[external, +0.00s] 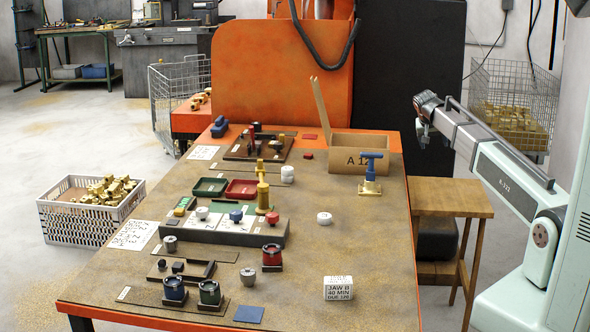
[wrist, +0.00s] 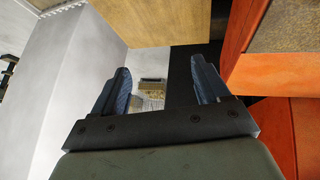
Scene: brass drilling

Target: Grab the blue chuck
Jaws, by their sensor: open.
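A dark round chuck with a blue band (external: 174,289) stands on a small dark base at the front left of the workbench; it looks like the blue chuck. A similar green-banded one (external: 209,293) stands just right of it, and a red-banded one (external: 272,256) stands farther back. My gripper (external: 421,132) is raised off the bench's right side, far from the chucks. In the wrist view my gripper (wrist: 162,75) has its two blue-padded fingers apart with nothing held between them. No chuck shows in the wrist view.
The brown bench top (external: 340,250) is clear at centre right. A wooden box marked A (external: 350,160) and a blue-handled brass valve (external: 371,178) stand at its right edge. A brass post (external: 262,190) rises mid-bench. A wooden stool (external: 450,197) stands beside the bench.

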